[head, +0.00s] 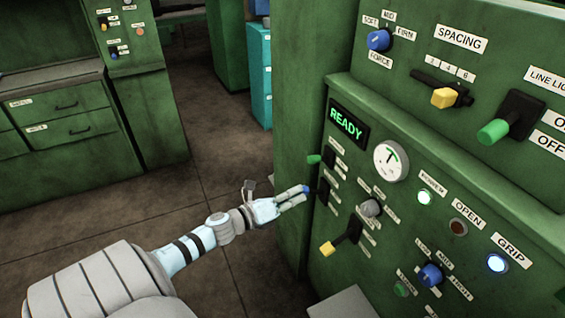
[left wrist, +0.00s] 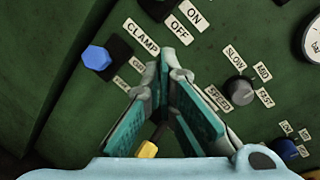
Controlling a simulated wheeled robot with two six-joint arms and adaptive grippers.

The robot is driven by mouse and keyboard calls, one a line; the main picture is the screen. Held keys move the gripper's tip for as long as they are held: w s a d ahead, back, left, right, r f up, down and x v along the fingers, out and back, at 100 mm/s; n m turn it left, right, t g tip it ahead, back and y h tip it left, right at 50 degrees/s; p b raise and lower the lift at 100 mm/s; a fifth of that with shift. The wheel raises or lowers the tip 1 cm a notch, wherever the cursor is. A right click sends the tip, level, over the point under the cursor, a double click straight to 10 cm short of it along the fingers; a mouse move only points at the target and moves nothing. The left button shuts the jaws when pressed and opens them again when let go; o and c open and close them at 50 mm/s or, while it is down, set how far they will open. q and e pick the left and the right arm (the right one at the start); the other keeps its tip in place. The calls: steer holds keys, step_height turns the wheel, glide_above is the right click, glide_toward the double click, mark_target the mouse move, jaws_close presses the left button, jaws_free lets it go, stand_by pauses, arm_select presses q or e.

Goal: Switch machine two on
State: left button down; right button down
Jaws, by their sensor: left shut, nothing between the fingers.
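The green machine panel (head: 345,245) on the right has a lit READY display (head: 348,121). A green-tipped lever (head: 314,159) sits below the display; in the left wrist view its dark base (left wrist: 155,8) is beside ON and OFF labels, its tip out of frame. Below is a blue-tipped CLAMP lever (head: 306,188), also in the left wrist view (left wrist: 97,57). My left gripper (head: 300,193) is shut and empty, its fingertips close to the blue tip in the head view; I cannot tell if they touch. In the left wrist view its fingertips (left wrist: 174,72) meet right of that lever.
A yellow-tipped lever (head: 328,248), SPEED knob (head: 370,207), gauge (head: 391,160) and blue GRIP light (head: 496,262) crowd the panel. Above are a yellow spacing lever (head: 444,97) and a green LINE lever (head: 493,131). Open floor (head: 225,160) lies left; green drawers (head: 66,112) stand beyond.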

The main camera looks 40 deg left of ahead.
arm_select(q)
steer(key=shift+p+v, duration=0.55)
steer(key=shift+v, duration=1.45)
steer(key=shift+f, duration=0.15)
